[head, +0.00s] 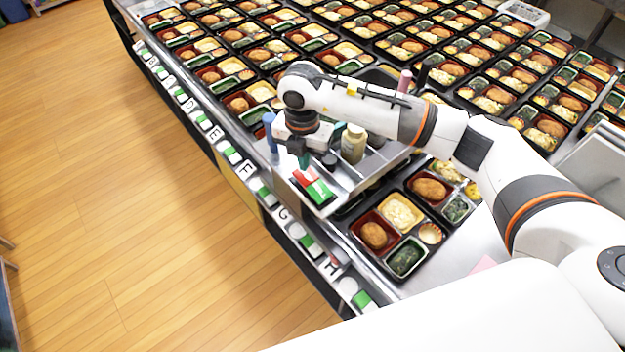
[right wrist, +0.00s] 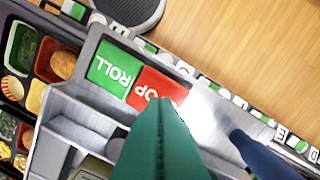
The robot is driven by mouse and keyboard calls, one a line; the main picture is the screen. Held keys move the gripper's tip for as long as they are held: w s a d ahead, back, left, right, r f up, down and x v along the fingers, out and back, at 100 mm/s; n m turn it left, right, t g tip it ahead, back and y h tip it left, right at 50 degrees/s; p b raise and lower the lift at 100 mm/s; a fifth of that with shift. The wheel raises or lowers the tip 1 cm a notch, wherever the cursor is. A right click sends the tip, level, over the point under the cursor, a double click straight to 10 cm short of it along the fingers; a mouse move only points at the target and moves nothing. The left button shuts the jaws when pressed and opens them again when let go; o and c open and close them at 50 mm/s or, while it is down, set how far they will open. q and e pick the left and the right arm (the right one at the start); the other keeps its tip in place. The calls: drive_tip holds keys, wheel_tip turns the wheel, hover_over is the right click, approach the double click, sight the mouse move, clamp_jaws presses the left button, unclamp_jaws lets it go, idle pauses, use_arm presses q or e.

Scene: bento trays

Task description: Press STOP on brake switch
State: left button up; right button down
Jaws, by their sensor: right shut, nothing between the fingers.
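The brake switch sits on the front corner of a grey caddy (head: 345,188). Its red half (head: 305,177) is nearest my gripper, and its green half (head: 319,191) is beside it. In the right wrist view the green half (right wrist: 114,66) reads ROLL, and the red half (right wrist: 150,88) shows "OP", its remaining letters hidden by my fingers. My right gripper (head: 304,164), with green fingers, is shut and empty, pointing down at the red half. In the right wrist view its tip (right wrist: 166,102) overlaps the red edge; I cannot tell whether it touches. My left gripper is not in view.
The caddy holds a tan bottle (head: 353,144) and a blue upright item (head: 270,132), close beside my gripper. Bento trays (head: 404,250) fill the table around it. Lettered labels and green-and-white tabs line the table's front edge (head: 232,154).

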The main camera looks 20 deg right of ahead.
drive_tip(key=shift+f+b, duration=0.95)
drive_tip(key=shift+f, duration=0.2)
idle(0.6)
drive_tip(key=shift+r, duration=0.15)
drive_tip(key=shift+r+p, duration=2.15)
drive_tip(key=shift+r, duration=1.3)
drive_tip(key=shift+f, duration=0.1)
